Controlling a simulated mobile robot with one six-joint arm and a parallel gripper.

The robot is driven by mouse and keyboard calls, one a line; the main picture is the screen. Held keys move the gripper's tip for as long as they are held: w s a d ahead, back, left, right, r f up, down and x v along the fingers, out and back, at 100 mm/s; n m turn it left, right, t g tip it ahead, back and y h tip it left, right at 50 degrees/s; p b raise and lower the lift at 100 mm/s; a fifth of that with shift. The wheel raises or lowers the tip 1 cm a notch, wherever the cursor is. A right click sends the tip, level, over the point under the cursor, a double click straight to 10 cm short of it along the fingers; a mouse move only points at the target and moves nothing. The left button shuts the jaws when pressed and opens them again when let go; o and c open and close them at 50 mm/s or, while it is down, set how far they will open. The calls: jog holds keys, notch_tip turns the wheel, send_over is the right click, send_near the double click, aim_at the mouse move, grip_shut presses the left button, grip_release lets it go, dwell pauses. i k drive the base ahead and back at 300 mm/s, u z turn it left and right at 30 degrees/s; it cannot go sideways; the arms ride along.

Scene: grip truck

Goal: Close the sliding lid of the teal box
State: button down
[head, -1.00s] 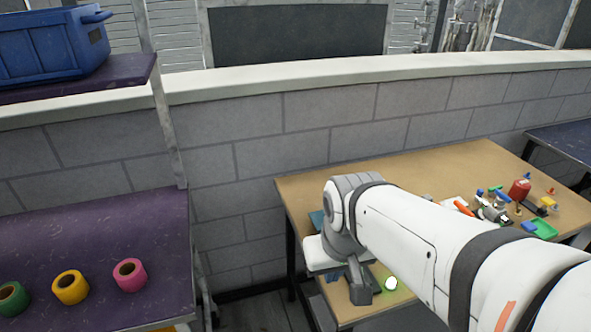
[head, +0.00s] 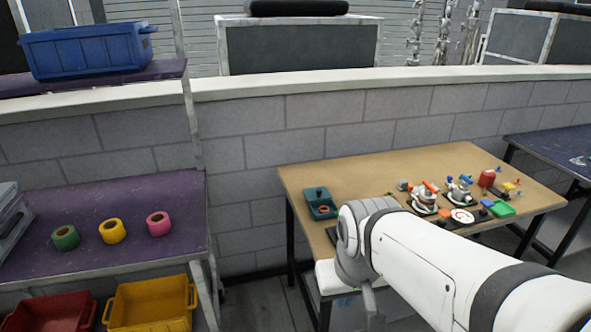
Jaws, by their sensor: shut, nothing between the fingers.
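The teal box (head: 322,213) sits at the left end of the wooden table in the head view. A raised dark teal part (head: 318,193) is at its back, and an orange-brown round thing shows in its front part, so the box looks at least partly open. My gripper (head: 370,306) hangs at the table's front edge, in front of and to the right of the box, apart from it. Its fingers are small and partly hidden by my wrist; they look shut and empty.
The wooden table (head: 370,170) holds several parts on dark plates to the right, with a green tray (head: 502,209). A purple table (head: 120,240) at left holds three tape rolls. A yellow bin (head: 150,304) and red bin (head: 62,312) stand below. A grey block wall runs behind.

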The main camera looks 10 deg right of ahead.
aim_at(319, 193)
jog(key=z, duration=0.2)
jog(key=i, duration=1)
jog(key=u, duration=0.05)
